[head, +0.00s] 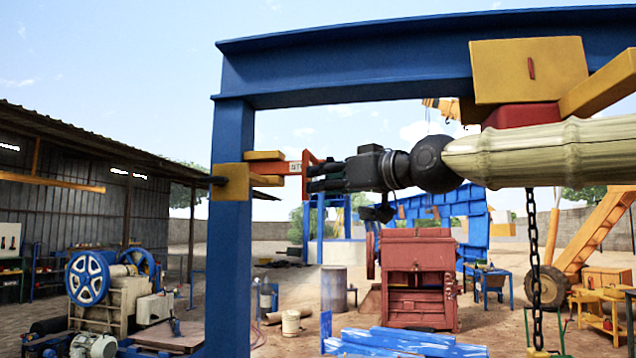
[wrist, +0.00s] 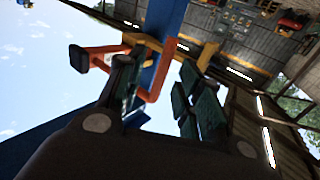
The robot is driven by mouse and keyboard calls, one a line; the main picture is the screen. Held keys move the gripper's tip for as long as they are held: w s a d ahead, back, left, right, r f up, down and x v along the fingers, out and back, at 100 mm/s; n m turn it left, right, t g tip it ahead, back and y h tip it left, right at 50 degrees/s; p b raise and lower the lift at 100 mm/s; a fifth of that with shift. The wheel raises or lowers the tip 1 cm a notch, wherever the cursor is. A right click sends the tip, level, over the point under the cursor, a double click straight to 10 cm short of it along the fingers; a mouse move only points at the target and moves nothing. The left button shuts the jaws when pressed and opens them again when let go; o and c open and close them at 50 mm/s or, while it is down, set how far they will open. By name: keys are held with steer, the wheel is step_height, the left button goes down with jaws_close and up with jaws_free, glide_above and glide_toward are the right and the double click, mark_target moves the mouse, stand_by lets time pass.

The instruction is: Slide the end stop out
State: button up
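The end stop is an orange-red handle (head: 306,172) with a white lettered label (head: 295,167), at the yellow bracket (head: 232,182) on the blue left post. My gripper (head: 316,178) comes in level from the right, its dark fingers right at the handle. In the wrist view the orange handle (wrist: 161,72) shows between the spread fingers of my gripper (wrist: 158,85), with a gap to the right finger. The fingers look open. Whether the left finger touches the handle is hard to tell.
The blue post (head: 229,270) and overhead blue beam (head: 350,60) frame the arm's space. A yellow block (head: 530,70) sits on the beam at right, with a chain (head: 533,265) hanging below. A red machine (head: 418,275) stands behind. Open air lies below my gripper.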

steer(key=v, duration=1)
steer(key=shift+w, duration=0.15)
steer(key=shift+d, duration=0.15)
